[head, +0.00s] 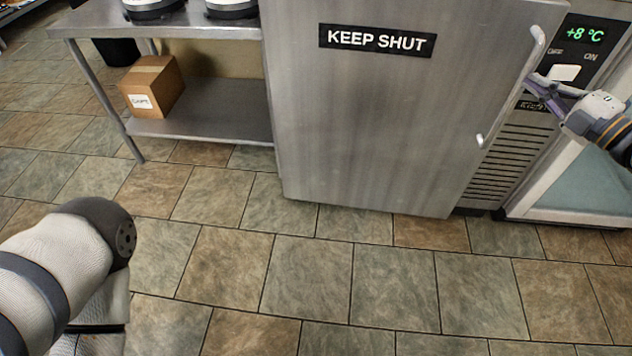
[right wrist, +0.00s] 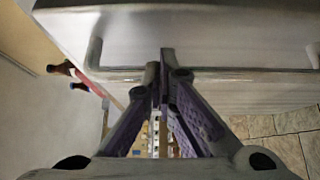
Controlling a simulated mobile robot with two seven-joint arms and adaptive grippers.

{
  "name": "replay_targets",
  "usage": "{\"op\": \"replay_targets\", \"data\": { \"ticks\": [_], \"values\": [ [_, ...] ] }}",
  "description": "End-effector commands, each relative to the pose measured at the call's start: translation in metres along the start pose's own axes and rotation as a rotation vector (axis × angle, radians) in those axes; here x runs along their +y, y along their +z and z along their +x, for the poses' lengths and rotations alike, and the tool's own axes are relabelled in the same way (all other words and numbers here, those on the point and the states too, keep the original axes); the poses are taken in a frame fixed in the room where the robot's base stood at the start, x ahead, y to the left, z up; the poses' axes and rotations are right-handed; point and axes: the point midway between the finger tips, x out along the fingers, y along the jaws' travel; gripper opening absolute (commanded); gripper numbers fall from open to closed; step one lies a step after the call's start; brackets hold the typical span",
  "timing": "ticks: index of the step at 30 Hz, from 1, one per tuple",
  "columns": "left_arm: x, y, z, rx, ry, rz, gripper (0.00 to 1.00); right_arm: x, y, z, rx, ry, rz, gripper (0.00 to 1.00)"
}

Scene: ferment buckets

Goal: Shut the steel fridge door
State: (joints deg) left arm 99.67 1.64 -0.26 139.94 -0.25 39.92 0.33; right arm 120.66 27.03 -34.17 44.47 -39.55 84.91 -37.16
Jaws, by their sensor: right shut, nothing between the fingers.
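The steel fridge door (head: 375,120) carries a black "KEEP SHUT" label (head: 377,40). It seems to stand slightly out from the fridge body; the head view hides any gap. Its long bar handle (head: 512,85) runs down the right edge and crosses the right wrist view (right wrist: 230,76). My right gripper (head: 530,82) has purple fingers and is shut and empty. Its tips are at the handle, overlapping it in the right wrist view (right wrist: 164,55); I cannot tell if they touch. My left arm is at the lower left, its fingers not visible.
A control panel (head: 580,45) reading +8 °C and a vent grille (head: 510,160) are right of the door. A steel bench (head: 200,105) with a cardboard box (head: 153,86) on its lower shelf stands left. The tiled floor (head: 310,270) in front is clear.

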Motion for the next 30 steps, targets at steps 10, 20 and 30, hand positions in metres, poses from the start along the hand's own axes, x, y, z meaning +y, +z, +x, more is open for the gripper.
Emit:
{"op": "replay_targets", "data": {
  "ticks": [10,20,30],
  "values": [
    [0.000,-0.003,0.010,-0.013,0.000,0.000,0.77,0.000,0.014,0.001,-0.021,0.000,-0.001,0.00],
    [0.000,-0.002,0.010,-0.013,0.000,0.000,0.77,0.002,0.014,0.002,-0.022,0.003,-0.001,0.00],
    [0.000,-0.002,0.009,-0.011,0.000,0.000,0.77,0.003,0.013,0.003,-0.020,0.004,-0.001,0.00]
  ]
}}
